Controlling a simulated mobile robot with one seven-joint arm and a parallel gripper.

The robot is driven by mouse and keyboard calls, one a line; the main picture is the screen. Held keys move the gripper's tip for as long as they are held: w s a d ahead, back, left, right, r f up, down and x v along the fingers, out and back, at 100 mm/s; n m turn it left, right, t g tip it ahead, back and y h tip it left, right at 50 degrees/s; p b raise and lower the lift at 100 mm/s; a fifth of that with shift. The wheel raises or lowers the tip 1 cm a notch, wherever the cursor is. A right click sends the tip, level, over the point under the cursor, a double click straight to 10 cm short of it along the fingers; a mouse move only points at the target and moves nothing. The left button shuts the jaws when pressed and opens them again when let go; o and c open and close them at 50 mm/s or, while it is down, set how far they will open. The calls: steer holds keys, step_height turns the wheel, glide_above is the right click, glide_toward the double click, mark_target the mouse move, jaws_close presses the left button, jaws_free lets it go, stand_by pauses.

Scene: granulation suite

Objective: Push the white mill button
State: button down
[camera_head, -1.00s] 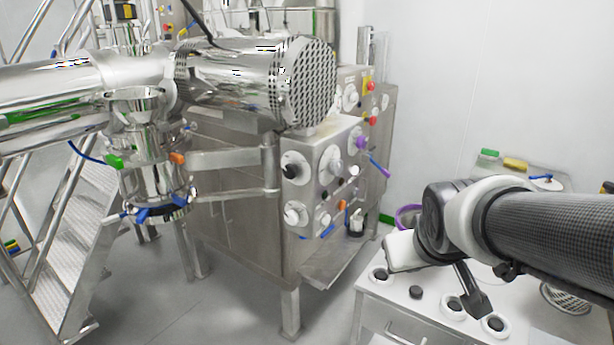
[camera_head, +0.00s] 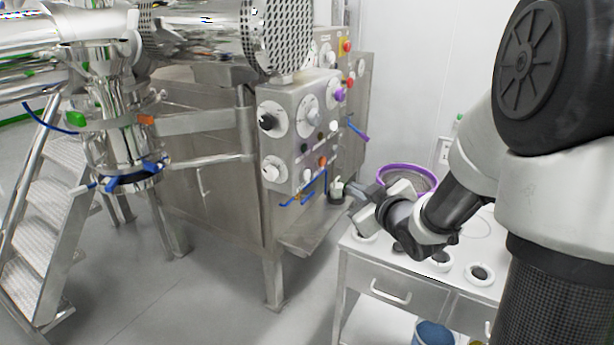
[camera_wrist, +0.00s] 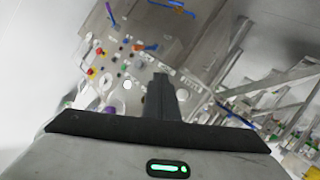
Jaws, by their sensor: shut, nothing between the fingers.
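The grey control panel (camera_head: 290,140) on the cabinet front carries dials and small round buttons. A small white button (camera_head: 308,174) sits low on it, left of an orange one, and another white button (camera_head: 333,126) sits higher. I cannot tell which is the mill button. My gripper (camera_head: 357,190) is right of the panel and slightly below these buttons, apart from it, pointing left. In the wrist view its dark shut fingers (camera_wrist: 161,80) show with nothing between them. The panel (camera_wrist: 120,95) appears there rotated, with a white round part (camera_wrist: 127,84) left of the fingers.
A white side table (camera_head: 350,262) stands below my arm, with a purple-rimmed sieve (camera_head: 408,178) and several round pieces on it. Blue and purple handles stick out near the panel. A steel drum (camera_head: 220,35) overhangs it. Floor is clear in front of the cabinet.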

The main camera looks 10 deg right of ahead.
mark_target(306, 175)
steer(key=shift+a, duration=0.1)
steer(key=w+a+b, duration=0.3)
steer(key=w+a, duration=0.2)
steer(key=a, duration=0.2)
stand_by(0.4)
steer(key=shift+w, duration=0.1)
stand_by(1.8)
steer(key=shift+w+a+b, duration=0.25)
steer(key=shift+a+b, duration=0.05)
steer(key=shift+b, duration=0.15)
